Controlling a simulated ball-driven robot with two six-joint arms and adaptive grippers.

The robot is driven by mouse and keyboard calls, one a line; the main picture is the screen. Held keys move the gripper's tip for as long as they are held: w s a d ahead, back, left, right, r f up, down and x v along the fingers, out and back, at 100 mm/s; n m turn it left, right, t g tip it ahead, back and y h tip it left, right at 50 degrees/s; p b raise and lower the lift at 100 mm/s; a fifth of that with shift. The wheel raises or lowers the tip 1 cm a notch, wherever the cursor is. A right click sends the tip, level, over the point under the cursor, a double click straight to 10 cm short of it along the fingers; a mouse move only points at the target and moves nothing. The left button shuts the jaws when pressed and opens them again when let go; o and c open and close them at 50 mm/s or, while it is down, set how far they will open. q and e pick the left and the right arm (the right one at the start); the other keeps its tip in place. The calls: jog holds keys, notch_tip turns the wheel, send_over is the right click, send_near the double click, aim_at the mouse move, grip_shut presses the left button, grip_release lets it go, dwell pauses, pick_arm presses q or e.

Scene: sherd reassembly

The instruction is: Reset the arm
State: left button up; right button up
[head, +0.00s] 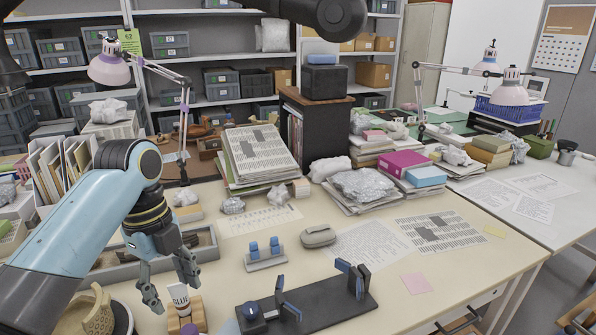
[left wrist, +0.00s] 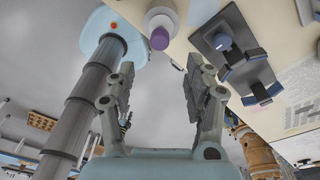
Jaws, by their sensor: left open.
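My left gripper (head: 170,284) hangs from the blue arm on the left of the head view, above the near left of the table. Its two fingers are spread and nothing is between them. The left wrist view shows the same open fingers (left wrist: 158,95) with an empty gap. My right gripper is not in view.
A dark clamp fixture (head: 325,302) lies at the table's front, right of the gripper. A small stand with blue pads (head: 265,258) and a grey case (head: 318,236) are behind it. A grey tray (head: 205,243) lies behind the gripper. A tan curved sherd (head: 97,312) is at the lower left.

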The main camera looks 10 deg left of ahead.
pick_arm(q)
jog(key=s+r+n+t+y, duration=0.2)
jog(key=s+n+t, duration=0.2)
jog(key=s+n, duration=1.65)
notch_tip(320, 180, down, 36)
jog(key=s+a+g+b, duration=0.1)
jog(key=s+a+b, duration=0.1)
jog(key=b, duration=0.7)
jog(key=s+a+f+g+b, duration=0.1)
jog(key=s+f+b, duration=0.4)
jog(key=s+f, duration=1.2)
notch_tip(320, 180, down, 3)
jog(key=shift+a+r+n, duration=0.1)
jog(key=shift+a+n, duration=0.05)
jog(key=shift+n, duration=0.2)
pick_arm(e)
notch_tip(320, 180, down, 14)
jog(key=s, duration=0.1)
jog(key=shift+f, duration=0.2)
pick_arm(q)
jog(key=shift+s, duration=0.45)
